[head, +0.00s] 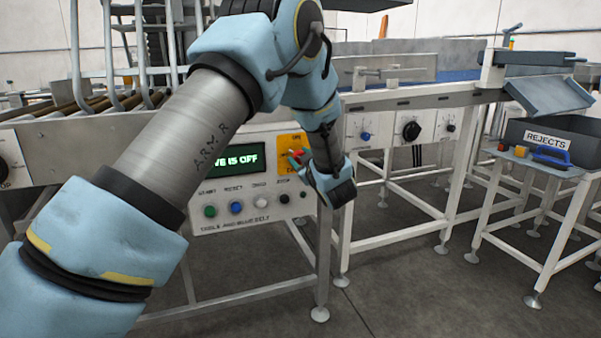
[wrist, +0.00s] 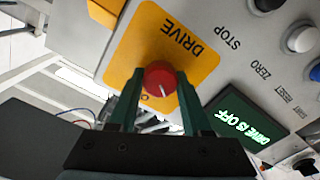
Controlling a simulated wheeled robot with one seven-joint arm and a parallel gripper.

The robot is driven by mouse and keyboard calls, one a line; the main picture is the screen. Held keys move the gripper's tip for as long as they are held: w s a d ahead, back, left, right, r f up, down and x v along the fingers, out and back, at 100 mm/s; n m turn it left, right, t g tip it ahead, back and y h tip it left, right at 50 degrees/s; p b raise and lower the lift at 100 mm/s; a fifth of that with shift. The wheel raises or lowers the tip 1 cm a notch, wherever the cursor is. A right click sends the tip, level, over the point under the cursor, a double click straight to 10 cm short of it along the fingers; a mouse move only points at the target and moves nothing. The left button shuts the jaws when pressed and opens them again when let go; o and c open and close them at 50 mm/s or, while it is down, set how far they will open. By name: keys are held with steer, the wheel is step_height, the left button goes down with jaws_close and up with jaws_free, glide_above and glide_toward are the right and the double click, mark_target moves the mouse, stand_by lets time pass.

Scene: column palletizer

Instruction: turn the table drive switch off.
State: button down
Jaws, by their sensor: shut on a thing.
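The drive switch is a red rotary knob (wrist: 160,78) with a white mark, on a yellow plate (wrist: 205,58) lettered DRIVE. My gripper (wrist: 158,84) has one finger on each side of the knob and is shut on it. The plate's lower lettering is mostly hidden behind the fingers. In the head view the knob (head: 296,153) shows small at the control box's upper right, with my wrist to its right. The display (wrist: 243,122) reads DRIVE IS OFF in green; in the head view my arm covers its left part.
Below the display is a row of green, blue, white and black buttons (head: 236,208). Another panel with a black knob (head: 411,130) is further right. A REJECTS bin (head: 515,133) stands on a small stand at far right. Floor in front is clear.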

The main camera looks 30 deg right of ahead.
steer(key=n+b, duration=0.2)
steer(key=b, duration=0.1)
steer(key=n+b, duration=0.3)
steer(key=b, duration=0.1)
steer(key=shift+a+f, duration=0.1)
steer(key=shift+f, duration=0.3)
steer(key=shift+r+n+b, duration=0.15)
steer(key=shift+n+b, duration=0.85)
steer(key=shift+b, duration=0.2)
steer(key=shift+r, duration=0.1)
steer(key=shift+c, duration=1.7)
jaws_free()
steer(key=shift+s, duration=0.1)
steer(key=s+a, duration=0.1)
steer(key=s, duration=0.9)
steer(key=shift+s+a, duration=0.15)
steer(key=shift+s, duration=0.15)
